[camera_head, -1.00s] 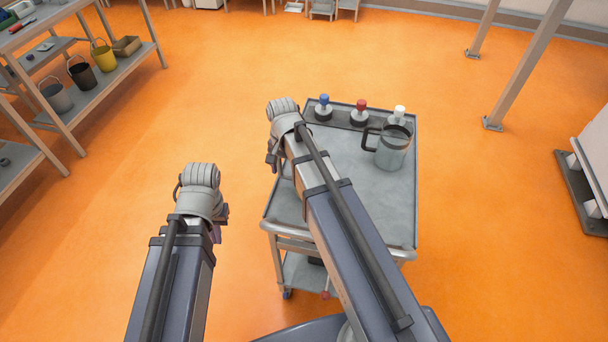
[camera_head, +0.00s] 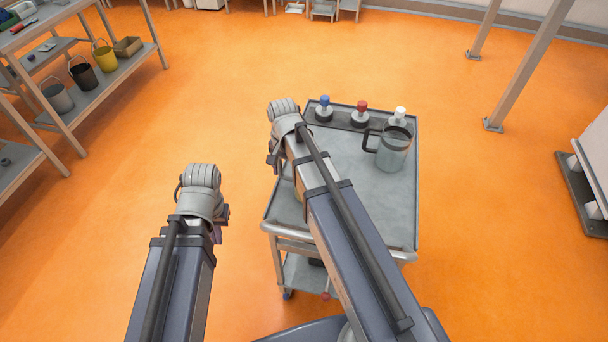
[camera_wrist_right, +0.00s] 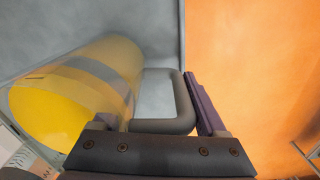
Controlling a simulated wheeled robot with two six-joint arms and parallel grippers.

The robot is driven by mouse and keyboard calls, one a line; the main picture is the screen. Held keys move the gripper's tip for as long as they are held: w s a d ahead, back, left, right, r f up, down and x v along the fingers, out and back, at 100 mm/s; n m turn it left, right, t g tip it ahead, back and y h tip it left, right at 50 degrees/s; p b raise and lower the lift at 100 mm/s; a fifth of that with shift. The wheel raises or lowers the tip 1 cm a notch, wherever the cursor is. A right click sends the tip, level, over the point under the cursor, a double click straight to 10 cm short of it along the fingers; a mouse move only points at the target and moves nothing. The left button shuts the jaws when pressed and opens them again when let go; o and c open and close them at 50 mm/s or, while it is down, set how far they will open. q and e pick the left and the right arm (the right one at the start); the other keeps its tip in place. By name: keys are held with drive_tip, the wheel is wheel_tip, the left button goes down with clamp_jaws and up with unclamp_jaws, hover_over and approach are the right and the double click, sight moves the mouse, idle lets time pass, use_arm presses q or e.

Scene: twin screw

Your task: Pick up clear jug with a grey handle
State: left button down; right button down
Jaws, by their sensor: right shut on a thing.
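A clear jug (camera_wrist_right: 75,95) with yellow contents and a grey handle (camera_wrist_right: 182,112) shows in the right wrist view, over a grey surface. My right gripper (camera_wrist_right: 160,88) has its fingers on either side of the handle and is shut on it. In the head view my right forearm largely hides this jug. A second clear jug (camera_head: 393,152) with a dark handle stands upright on the right side of the trolley top. My left gripper (camera_head: 218,228) hangs left of the trolley, mostly hidden by its own wrist, so its fingers cannot be made out.
The grey trolley (camera_head: 340,185) has a rack along its far edge with blue (camera_head: 324,106), red (camera_head: 361,110) and white (camera_head: 399,115) topped items. Shelving with buckets (camera_head: 80,75) stands far left. Posts and a pale cabinet are at right. Orange floor around the trolley is clear.

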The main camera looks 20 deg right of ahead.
use_arm(q)
drive_tip(key=shift+r, duration=0.1)
